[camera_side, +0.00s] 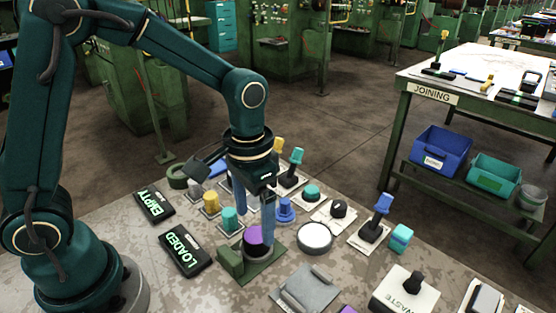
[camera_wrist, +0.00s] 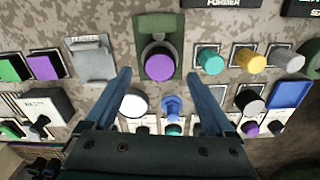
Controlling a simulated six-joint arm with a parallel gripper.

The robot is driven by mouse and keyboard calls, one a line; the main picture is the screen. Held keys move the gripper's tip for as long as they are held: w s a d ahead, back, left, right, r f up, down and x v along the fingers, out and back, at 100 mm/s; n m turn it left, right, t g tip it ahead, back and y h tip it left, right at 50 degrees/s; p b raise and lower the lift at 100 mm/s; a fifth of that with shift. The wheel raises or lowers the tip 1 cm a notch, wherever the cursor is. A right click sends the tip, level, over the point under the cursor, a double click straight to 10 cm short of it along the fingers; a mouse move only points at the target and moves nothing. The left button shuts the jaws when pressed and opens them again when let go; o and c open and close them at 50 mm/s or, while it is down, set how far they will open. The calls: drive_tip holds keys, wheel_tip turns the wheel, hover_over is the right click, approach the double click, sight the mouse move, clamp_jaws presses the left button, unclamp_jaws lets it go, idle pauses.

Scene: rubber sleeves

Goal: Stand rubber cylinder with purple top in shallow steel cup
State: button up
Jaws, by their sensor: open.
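A cylinder with a purple top (camera_side: 254,236) sits upright at a green fixture (camera_side: 275,258) on the bench. In the wrist view the purple top (camera_wrist: 159,66) shows a dark round edge below it. My gripper (camera_side: 254,228) is open above the bench, one finger coming down close beside the purple top. In the wrist view my gripper (camera_wrist: 158,74) has its fingertips left and right of the purple top, with a gap on both sides. A shallow round piece with a bright pale face (camera_side: 315,236) lies right of the fixture; I cannot tell surely if it is the steel cup.
A blue knob (camera_side: 285,209), teal (camera_side: 230,218) and yellow (camera_side: 210,202) cylinders stand close around. A grey hinged plate (camera_side: 305,287) and a WASTE box (camera_side: 404,290) lie toward the front. The LOADED sign (camera_side: 184,250) is at left. Little bench is clear near my gripper.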

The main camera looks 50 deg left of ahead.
sight(256, 235)
wheel_tip(256, 235, up, 8)
drive_tip(key=s+a+r+n+t, duration=0.1)
drive_tip(key=s+a+t, duration=0.3)
drive_tip(key=s, duration=0.5)
drive_tip(key=shift+s+r+n+t, duration=0.15)
drive_tip(key=shift+s+n+t, duration=0.2)
drive_tip(key=shift+t, duration=0.45)
